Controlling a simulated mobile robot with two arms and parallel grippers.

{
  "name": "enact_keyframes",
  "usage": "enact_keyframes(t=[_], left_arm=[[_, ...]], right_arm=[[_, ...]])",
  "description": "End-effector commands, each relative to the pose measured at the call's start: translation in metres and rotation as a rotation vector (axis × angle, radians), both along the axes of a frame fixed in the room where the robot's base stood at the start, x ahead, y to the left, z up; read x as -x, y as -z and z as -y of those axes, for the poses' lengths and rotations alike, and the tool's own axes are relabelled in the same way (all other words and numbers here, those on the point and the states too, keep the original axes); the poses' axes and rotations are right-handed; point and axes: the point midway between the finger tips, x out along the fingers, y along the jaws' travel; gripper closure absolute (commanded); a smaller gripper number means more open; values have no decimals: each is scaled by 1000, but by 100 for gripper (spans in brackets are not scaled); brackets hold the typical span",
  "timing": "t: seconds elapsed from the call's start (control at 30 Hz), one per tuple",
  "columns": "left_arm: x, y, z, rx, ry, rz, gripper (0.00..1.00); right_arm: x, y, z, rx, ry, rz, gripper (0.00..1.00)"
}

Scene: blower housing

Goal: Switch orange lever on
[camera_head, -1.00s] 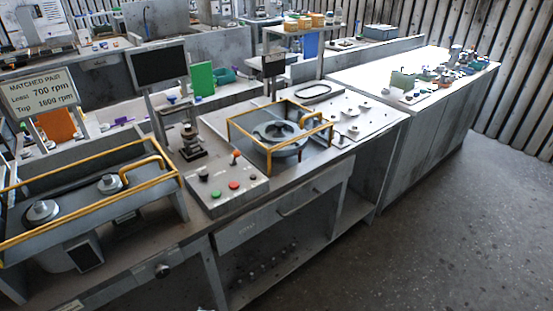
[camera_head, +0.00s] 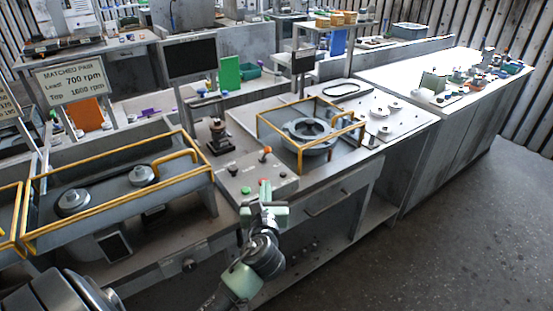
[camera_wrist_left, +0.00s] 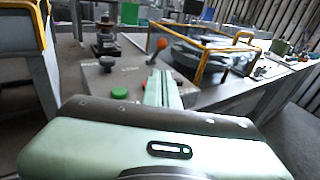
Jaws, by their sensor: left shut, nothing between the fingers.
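The orange lever (camera_head: 265,152) stands on the grey control box on the bench, its orange knob tilted slightly to the right. It also shows in the left wrist view (camera_wrist_left: 161,45), just beyond my fingertips. The control box (camera_head: 285,184) carries a green button (camera_head: 246,190), a red button and a dark knob (camera_head: 232,169). My left gripper (camera_head: 264,190) is at the front edge of the box, below and in front of the lever and apart from it. In the left wrist view its pale green fingers (camera_wrist_left: 162,80) are shut together with nothing between them. The right gripper is out of view.
A yellow-railed housing with a round ring (camera_head: 308,130) stands right of the box. Another yellow-railed unit (camera_head: 110,195) stands to the left. A small dark press (camera_head: 218,138) and a monitor (camera_head: 188,57) are behind. Open floor lies at the right.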

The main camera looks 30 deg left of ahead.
Motion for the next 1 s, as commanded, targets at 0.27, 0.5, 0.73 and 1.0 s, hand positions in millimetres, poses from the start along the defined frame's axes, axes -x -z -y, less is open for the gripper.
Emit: enact_keyframes(t=[0.27,0.5,0.73,1.0], left_arm=[[0,-1,0,-8,0,-1,100],[-12,-1,-9,-8,-1,1,100],[-50,4,-34,-6,-2,0,100],[-95,6,-63,-6,-1,1,100]], right_arm=[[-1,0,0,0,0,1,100],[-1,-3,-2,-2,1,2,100],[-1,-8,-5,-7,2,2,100],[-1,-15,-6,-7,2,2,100]])
